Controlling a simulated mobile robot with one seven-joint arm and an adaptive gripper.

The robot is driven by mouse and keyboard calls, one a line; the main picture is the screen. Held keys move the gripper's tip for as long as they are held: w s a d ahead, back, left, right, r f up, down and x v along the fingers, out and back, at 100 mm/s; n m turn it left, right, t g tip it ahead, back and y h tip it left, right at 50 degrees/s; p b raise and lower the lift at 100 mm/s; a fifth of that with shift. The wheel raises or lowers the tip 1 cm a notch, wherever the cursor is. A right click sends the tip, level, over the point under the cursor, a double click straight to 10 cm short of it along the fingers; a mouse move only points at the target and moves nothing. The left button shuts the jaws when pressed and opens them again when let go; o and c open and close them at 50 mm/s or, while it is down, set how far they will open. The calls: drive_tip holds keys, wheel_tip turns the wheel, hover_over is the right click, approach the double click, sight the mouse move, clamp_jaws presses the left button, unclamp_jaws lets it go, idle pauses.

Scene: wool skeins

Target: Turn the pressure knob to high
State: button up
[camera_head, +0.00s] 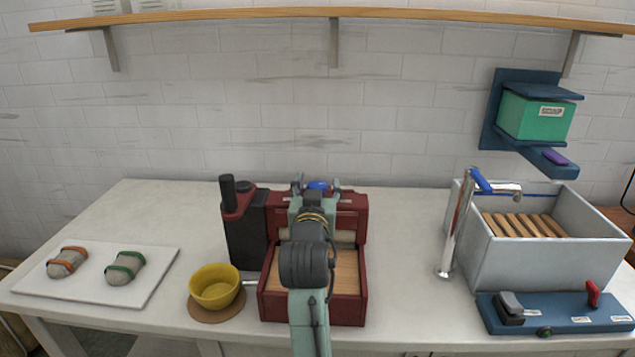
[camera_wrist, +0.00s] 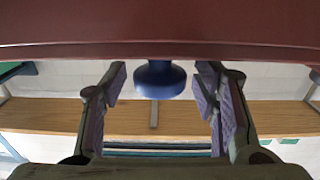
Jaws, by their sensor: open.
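A blue knob (camera_head: 317,185) sits on top of the dark red press-like machine (camera_head: 347,307), at its back. I take it for the pressure knob; I cannot read any setting mark. In the wrist view the blue knob (camera_wrist: 160,82) is between my two fingers, with a clear gap on each side. My gripper (camera_head: 316,188) is open and empty at the knob, its fingers apart and touching nothing that I can see. My arm hides part of the machine's middle.
A yellow bowl (camera_head: 214,287) stands left of the machine, and a white board (camera_head: 100,290) with two banded skeins lies farther left. A grey basin (camera_head: 540,262) with a tap (camera_head: 457,225) and a blue control panel (camera_head: 560,322) stand right. A wooden shelf (camera_head: 250,13) runs above.

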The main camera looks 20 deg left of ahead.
drive_tip(key=shift+w, duration=0.15)
drive_tip(key=shift+c, duration=0.2)
drive_tip(key=c, duration=1.1)
